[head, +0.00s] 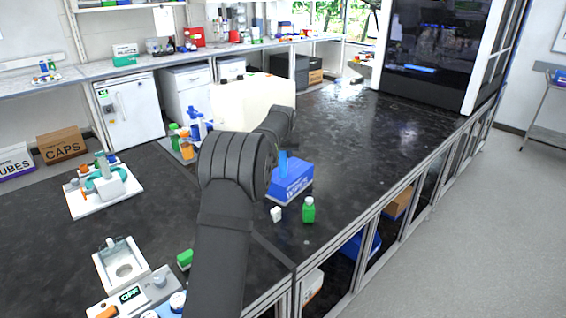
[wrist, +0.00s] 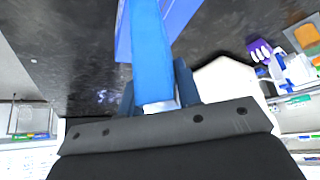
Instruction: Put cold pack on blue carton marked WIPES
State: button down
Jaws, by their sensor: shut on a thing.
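The blue carton marked WIPES (head: 289,184) stands on the dark bench, right of my arm in the head view. Part of its blue side shows at the top of the wrist view (wrist: 183,14). My gripper (wrist: 157,88) is shut on the cold pack (wrist: 150,45), a bright blue slab with a pale end between the fingers. In the head view, a light blue piece of the cold pack (head: 283,162) shows just above the carton's top. My arm hides the gripper there. I cannot tell whether the pack touches the carton.
A green bottle (head: 309,210) and a small white object (head: 276,214) stand in front of the carton. A large cream-coloured block (head: 255,100) and several bottles (head: 186,147) are behind my arm. The bench to the right and beyond the carton is clear.

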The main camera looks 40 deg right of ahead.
jog(key=shift+f, duration=1.8)
jog(key=shift+f, duration=0.1)
jog(key=c, duration=1)
grip_release()
jog(key=shift+f, duration=0.1)
jog(key=shift+c, duration=0.2)
jog(key=shift+s+a+r, duration=0.1)
jog(key=shift+r, duration=0.4)
jog(key=v, duration=1.1)
jog(key=shift+r, duration=0.15)
